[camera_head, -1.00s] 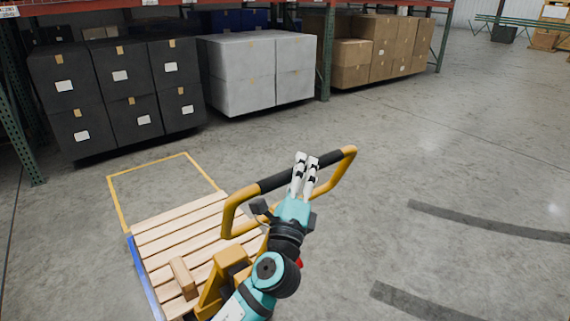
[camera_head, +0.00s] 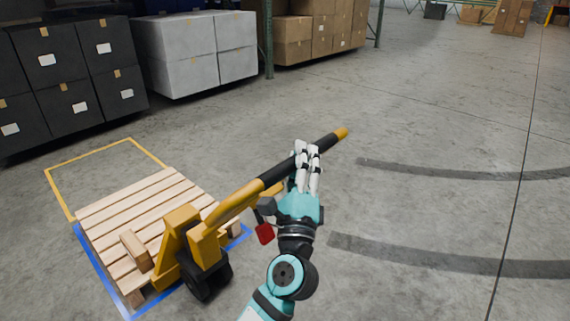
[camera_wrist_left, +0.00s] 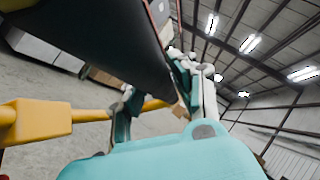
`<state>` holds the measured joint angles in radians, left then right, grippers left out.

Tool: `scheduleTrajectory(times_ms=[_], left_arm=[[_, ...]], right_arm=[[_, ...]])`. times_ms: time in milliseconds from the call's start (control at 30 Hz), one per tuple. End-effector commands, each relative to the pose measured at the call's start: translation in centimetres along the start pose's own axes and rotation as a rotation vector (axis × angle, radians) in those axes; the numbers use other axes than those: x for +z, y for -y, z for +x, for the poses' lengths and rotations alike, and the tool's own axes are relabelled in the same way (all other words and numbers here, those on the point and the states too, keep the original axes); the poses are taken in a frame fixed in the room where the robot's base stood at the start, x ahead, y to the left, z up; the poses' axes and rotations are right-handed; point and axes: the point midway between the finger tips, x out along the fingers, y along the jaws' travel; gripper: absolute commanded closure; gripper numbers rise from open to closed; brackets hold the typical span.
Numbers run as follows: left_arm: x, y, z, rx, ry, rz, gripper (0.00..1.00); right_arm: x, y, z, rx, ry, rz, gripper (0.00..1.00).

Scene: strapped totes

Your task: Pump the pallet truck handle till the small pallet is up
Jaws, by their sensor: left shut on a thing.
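The yellow pallet truck (camera_head: 184,238) stands at the lower left, with its handle (camera_head: 240,202) swung down toward the right. My left gripper (camera_head: 307,150) is shut on the black grip (camera_head: 278,173) of the handle's crossbar. In the left wrist view the black grip (camera_wrist_left: 95,40) runs close above the gripper, and the yellow handle frame (camera_wrist_left: 40,120) shows at left. The small wooden pallet (camera_head: 120,212) lies over the truck's forks, just above the floor; its exact height is unclear. A small wooden block (camera_head: 136,250) shows on the pallet. My right gripper is not in view.
Blue tape (camera_head: 97,262) outlines the floor around the pallet, and a yellow outline (camera_head: 90,150) lies behind it. Black boxes (camera_head: 60,70), white boxes (camera_head: 195,50) and brown cartons (camera_head: 320,32) stand at the back. The floor at right is clear, with dark curved marks.

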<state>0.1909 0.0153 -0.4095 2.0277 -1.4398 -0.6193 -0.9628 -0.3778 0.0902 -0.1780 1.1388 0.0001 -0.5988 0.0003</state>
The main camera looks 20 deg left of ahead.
Motion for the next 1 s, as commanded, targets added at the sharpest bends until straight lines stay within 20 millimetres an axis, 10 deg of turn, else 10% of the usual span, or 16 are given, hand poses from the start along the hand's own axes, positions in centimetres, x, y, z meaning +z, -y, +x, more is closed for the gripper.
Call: scheduleTrajectory(times_ms=[700,733,1000], left_arm=[[-1.7,-0.5,-0.3,-0.008,0.003,0.028,1.00],[-1.7,-0.5,-0.3,-0.008,0.003,0.028,0.71],[-1.6,-0.2,-0.3,-0.014,0.002,0.024,0.51]], right_arm=[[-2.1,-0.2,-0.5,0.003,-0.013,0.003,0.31],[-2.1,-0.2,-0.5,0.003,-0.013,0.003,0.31],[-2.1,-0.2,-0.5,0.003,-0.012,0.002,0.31]])
